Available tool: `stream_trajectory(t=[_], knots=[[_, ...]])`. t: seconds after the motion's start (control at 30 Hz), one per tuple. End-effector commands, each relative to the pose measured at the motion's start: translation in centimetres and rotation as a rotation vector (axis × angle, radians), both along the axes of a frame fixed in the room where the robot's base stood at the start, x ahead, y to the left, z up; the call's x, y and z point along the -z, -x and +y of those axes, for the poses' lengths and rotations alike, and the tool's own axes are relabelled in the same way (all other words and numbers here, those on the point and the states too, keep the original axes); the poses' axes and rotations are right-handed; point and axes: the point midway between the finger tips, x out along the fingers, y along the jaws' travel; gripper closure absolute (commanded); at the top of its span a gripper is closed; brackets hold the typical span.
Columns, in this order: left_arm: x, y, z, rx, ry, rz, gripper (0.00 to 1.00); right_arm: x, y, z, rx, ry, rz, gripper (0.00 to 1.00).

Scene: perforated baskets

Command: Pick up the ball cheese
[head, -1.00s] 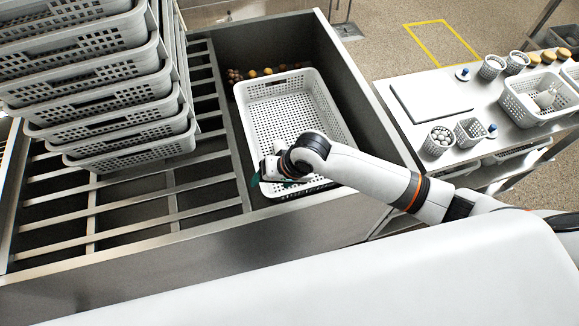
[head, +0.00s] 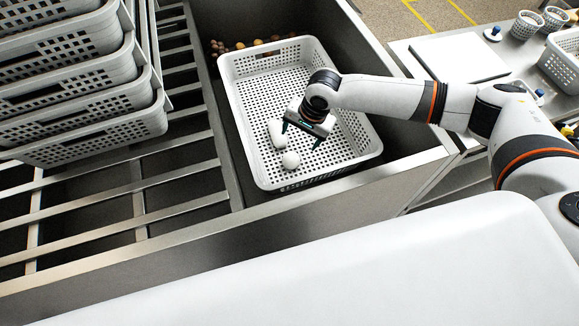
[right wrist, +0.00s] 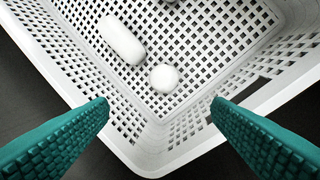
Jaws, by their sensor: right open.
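The ball cheese (head: 291,160) is a small white ball on the floor of the white perforated basket (head: 362,128), near its front end. It also shows in the right wrist view (right wrist: 164,78), ahead of the fingertips and roughly centred between them. A white elongated piece (head: 276,132) lies just behind it; it is at upper left in the right wrist view (right wrist: 121,39). My right gripper (head: 301,136) is open and empty, with teal fingers, above the basket beside the ball. In the right wrist view the fingers (right wrist: 160,102) are clear of the ball. My left gripper is not in view.
The basket sits in a dark metal sink, with several small round brown and yellow items (head: 238,45) behind it. Stacked grey baskets (head: 95,120) stand on the slatted rack at left. A side table at right holds a white board (head: 460,58) and containers.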

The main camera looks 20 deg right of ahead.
Motion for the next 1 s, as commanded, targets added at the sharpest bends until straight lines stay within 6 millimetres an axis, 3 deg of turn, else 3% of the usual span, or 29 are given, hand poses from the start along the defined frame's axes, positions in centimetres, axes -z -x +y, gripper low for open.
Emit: stream_trajectory(t=[0.03, 0.13, 0.27, 0.53, 0.77, 1.0], knots=[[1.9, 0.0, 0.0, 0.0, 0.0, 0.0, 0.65, 1.8, -0.1, -0.1, 0.003, 0.0, -0.002, 0.27], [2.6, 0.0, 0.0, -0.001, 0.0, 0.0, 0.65, 2.5, -0.2, -0.2, 0.007, 0.001, -0.001, 0.27], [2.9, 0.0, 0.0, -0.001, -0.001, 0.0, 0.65, 3.6, -0.3, -0.1, 0.009, 0.002, 0.001, 0.27], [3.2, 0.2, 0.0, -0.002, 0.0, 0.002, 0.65, 7.9, -0.9, 0.7, 0.009, 0.002, 0.001, 0.27], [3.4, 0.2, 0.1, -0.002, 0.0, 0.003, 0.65, 9.6, -1.1, 1.0, 0.007, 0.002, 0.0, 0.27], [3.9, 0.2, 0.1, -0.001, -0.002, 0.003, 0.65, 13.2, -1.1, 1.5, 0.008, 0.002, 0.001, 0.27]])
